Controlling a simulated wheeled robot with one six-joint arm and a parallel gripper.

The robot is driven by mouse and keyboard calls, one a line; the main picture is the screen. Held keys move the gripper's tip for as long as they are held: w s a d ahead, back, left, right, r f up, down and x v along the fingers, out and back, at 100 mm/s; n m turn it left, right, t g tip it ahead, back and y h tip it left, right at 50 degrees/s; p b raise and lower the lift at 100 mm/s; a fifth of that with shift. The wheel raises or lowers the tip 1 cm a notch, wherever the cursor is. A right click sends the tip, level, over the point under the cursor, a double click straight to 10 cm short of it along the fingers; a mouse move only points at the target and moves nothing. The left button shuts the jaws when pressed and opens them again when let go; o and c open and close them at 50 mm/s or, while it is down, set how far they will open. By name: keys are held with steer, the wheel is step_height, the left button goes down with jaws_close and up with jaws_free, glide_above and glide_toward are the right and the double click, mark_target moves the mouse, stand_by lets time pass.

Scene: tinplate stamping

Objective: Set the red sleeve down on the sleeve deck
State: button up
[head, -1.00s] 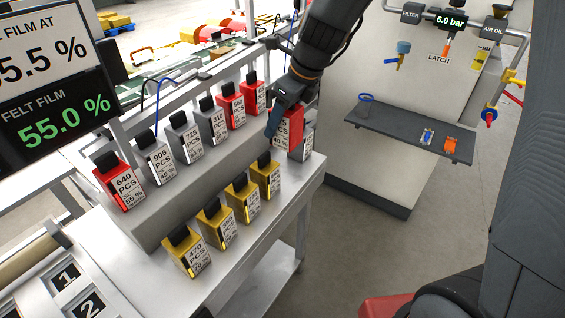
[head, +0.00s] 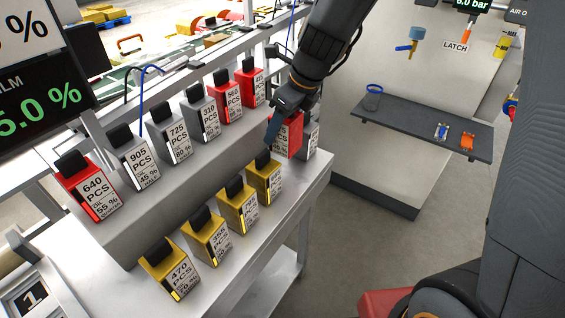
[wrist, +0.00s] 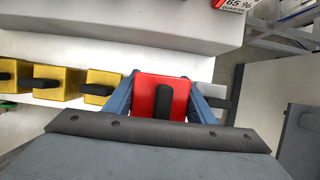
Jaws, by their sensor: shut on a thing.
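The red sleeve is the red box with a black top grip and a white label (head: 288,135). My gripper (head: 286,120) is shut on it, with blue fingers on two sides. In the wrist view the red sleeve (wrist: 146,90) sits between the fingertips (wrist: 162,98), upright. It is in line between a yellow box (head: 264,179) and a grey box (head: 312,140) on the lower metal deck (head: 308,182). It looks larger than these in the wrist view. Whether its underside touches the deck is hidden.
Several yellow boxes stand in the front row on the deck. Several grey and red boxes, one marked 640 (head: 90,190), stand on the raised step (head: 165,215) behind. A dark shelf (head: 405,133) with small items is at right. The deck's front strip is clear.

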mark_target(280, 153)
steer(key=shift+f+b, duration=0.9)
steer(key=shift+f, duration=3.2)
steer(key=shift+f, duration=0.1)
steer(key=o, duration=1.7)
